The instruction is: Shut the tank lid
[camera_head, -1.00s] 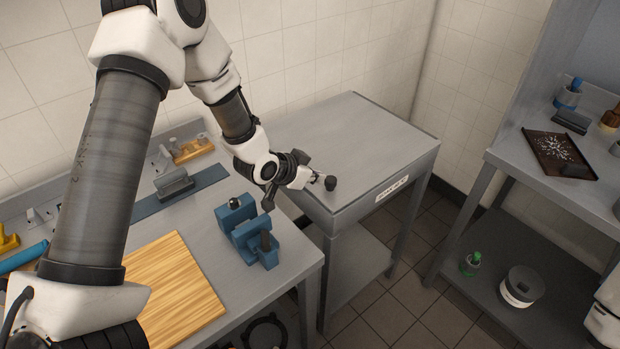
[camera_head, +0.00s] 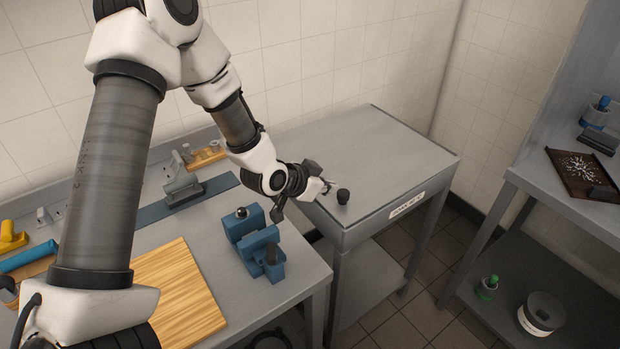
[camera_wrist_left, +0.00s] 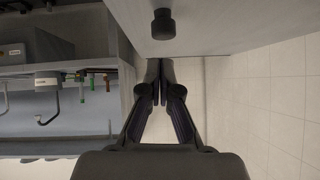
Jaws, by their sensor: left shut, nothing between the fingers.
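The tank (camera_head: 352,236) is a grey metal, table-like box on legs with a white label (camera_head: 407,204) on its front. Its flat grey lid (camera_head: 375,150) lies over the top and looks level; I cannot tell if a small gap is left. A black round knob (camera_head: 343,196) stands at the lid's front left corner; it also shows in the left wrist view (camera_wrist_left: 163,24). My left gripper (camera_head: 328,187) is shut and empty just left of the knob. In the left wrist view its fingertips (camera_wrist_left: 154,84) are together, apart from the knob. My right gripper is not in view.
A counter at left holds a wooden board (camera_head: 178,295), a blue clamp-like block (camera_head: 253,240) close under my left wrist, and a dark strip (camera_head: 190,196). A shelf unit (camera_head: 560,205) stands at right with a brown tray (camera_head: 584,172). Tiled wall lies behind the tank.

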